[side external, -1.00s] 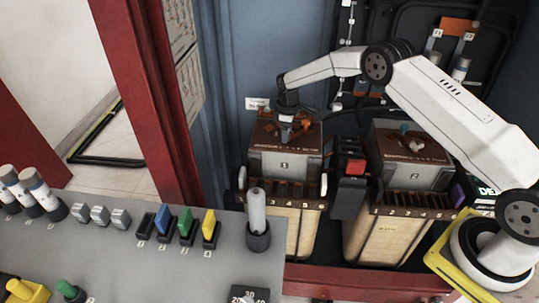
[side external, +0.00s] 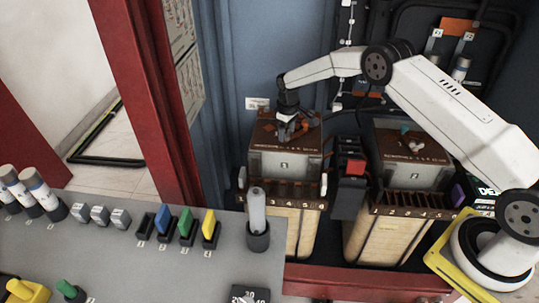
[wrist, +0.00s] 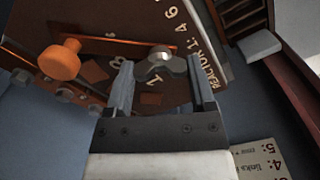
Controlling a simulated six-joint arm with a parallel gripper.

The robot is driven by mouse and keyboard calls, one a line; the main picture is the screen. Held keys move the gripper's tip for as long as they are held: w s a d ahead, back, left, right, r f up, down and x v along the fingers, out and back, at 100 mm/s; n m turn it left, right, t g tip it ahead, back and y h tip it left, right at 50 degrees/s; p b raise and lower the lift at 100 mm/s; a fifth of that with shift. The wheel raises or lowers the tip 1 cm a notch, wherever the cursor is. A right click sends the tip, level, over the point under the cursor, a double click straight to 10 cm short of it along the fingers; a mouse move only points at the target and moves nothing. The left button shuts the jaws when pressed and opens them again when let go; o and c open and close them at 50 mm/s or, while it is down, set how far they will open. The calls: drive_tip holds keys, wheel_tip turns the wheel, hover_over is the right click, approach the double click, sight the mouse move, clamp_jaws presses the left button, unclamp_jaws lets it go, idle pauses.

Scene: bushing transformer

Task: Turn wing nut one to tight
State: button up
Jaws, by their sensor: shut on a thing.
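The grey metal wing nut (wrist: 160,62) sits on the brown top of the left box (side external: 284,162), with a "1" printed beside it. In the wrist view my gripper (wrist: 160,68) has one finger at each side of the nut, shut on its wings. In the side view my gripper (side external: 291,128) points down over the brown top of the left box. The nut itself is hidden there by the fingers. An orange knob (wrist: 60,60) stands on the same top, left of the nut in the wrist view.
A second similar box (side external: 412,165) stands to the right, with a dark unit and red block (side external: 355,166) between the two. The grey console (side external: 150,262) with coloured switches and a grey cylinder (side external: 257,212) lies in front. A blue wall is behind.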

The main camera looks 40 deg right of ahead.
sight(287, 132)
drive_tip(key=m, duration=0.6)
drive_tip(key=shift+m, duration=0.3)
drive_tip(key=m, duration=0.5)
drive_tip(key=shift+m, duration=0.4)
drive_tip(key=o, duration=1.2)
drive_tip(key=shift+r, duration=0.15)
wheel_tip(287, 132, up, 7)
drive_tip(key=shift+f, duration=0.1)
drive_tip(key=shift+r, duration=0.4)
